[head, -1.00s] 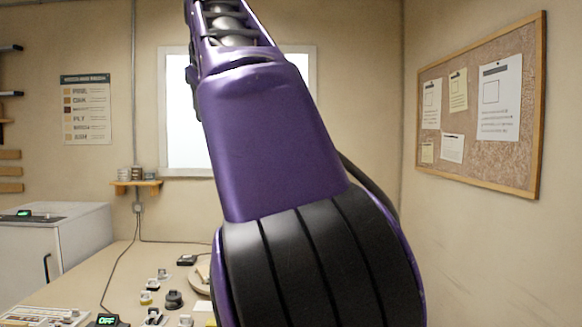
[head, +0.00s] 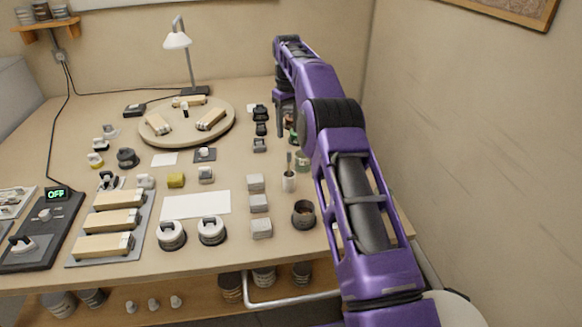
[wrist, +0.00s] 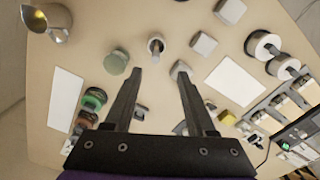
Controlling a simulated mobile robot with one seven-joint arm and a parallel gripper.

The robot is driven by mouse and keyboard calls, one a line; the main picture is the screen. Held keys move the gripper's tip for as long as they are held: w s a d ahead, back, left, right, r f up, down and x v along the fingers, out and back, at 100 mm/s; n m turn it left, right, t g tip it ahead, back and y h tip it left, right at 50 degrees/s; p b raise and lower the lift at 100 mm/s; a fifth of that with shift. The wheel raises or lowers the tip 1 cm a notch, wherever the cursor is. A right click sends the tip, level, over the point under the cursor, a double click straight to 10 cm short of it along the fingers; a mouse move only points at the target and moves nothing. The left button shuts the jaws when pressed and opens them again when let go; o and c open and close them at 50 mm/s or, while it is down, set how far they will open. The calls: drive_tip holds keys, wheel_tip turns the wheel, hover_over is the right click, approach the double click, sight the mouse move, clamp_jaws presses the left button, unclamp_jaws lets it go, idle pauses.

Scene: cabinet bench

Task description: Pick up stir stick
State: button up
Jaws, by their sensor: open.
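The stir stick (head: 289,161) appears to be the thin grey stick standing up out of a small white cup (head: 288,182) on the right part of the bench. In the wrist view the cup (wrist: 155,42) is seen nearly from above, with a dark stick end (wrist: 157,48) at its mouth. My gripper (wrist: 159,78) is open, with nothing between its fingers. The cup and stick lie just beyond the fingertips in that picture, roughly centred between them. In the head view my gripper hangs above the bench behind the cup, partly covered by my arm.
A round lidded jar (wrist: 116,62) stands close left of the cup in the wrist view. Grey blocks (head: 259,203) stand in a row left of the cup. A turntable (head: 185,135) and lamp (head: 178,42) are farther back.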

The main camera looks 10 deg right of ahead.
sight(288, 153)
wheel_tip(288, 153, down, 10)
drive_tip(key=shift+r+b, duration=0.15)
drive_tip(key=shift+b, duration=0.7)
drive_tip(key=shift+w+d+f, duration=0.1)
drive_tip(key=shift+w+f, duration=0.05)
drive_tip(key=shift+f, duration=0.75)
drive_tip(key=shift+w+d+f, duration=0.1)
drive_tip(key=shift+w+f, duration=0.05)
drive_tip(key=shift+f, duration=0.8)
drive_tip(key=shift+w+f, duration=0.15)
drive_tip(key=shift+f, duration=0.75)
clamp_jaws()
